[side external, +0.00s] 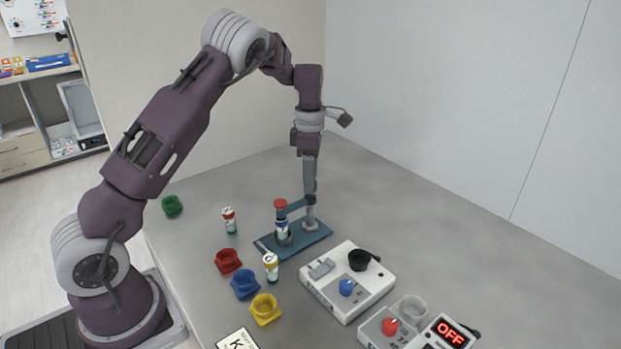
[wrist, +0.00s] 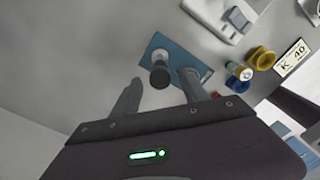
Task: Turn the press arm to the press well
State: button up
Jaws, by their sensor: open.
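The press has a blue base plate (side external: 312,239), an upright post, and a blue-grey press arm (side external: 296,206) with a red knob (side external: 280,203) at its left end. In the side view the press arm reaches left from the post, and its head appears over a small vial (side external: 282,230) in the press well. My gripper (side external: 310,196) points down at the top of the post. In the wrist view my open fingers (wrist: 160,76) stand either side of the dark post top (wrist: 160,78); the right finger hides the well side. Contact cannot be told.
Red (side external: 228,261), blue (side external: 245,284), yellow (side external: 265,309) and green (side external: 172,206) cups stand left of the press. Two loose vials (side external: 229,220) (side external: 271,267) stand nearby. A white device (side external: 347,283) and an "OFF" display (side external: 450,333) lie in front. The table behind is clear.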

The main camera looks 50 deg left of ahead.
notch_tip(320, 180, up, 6)
jog(key=shift+r, duration=0.1)
jog(key=shift+d+r, duration=0.1)
jog(key=shift+r, duration=0.1)
jog(key=s+d+r+m+t+h, duration=0.1)
jog(key=s+d+r+m+t, duration=0.2)
jog(key=s+d+r+m, duration=1)
jog(key=s+d+f+m+t, duration=0.1)
jog(key=s+d+m, duration=0.1)
jog(key=s+m, duration=0.5)
jog(key=s+d+f+m+t+y, duration=0.1)
jog(key=s+d+f+m, duration=0.1)
jog(key=s+m, duration=0.5)
jog(key=s, duration=0.4)
jog(key=shift+s+f+t, duration=0.2)
jog(key=shift+s+t, duration=0.1)
jog(key=shift+s, duration=0.05)
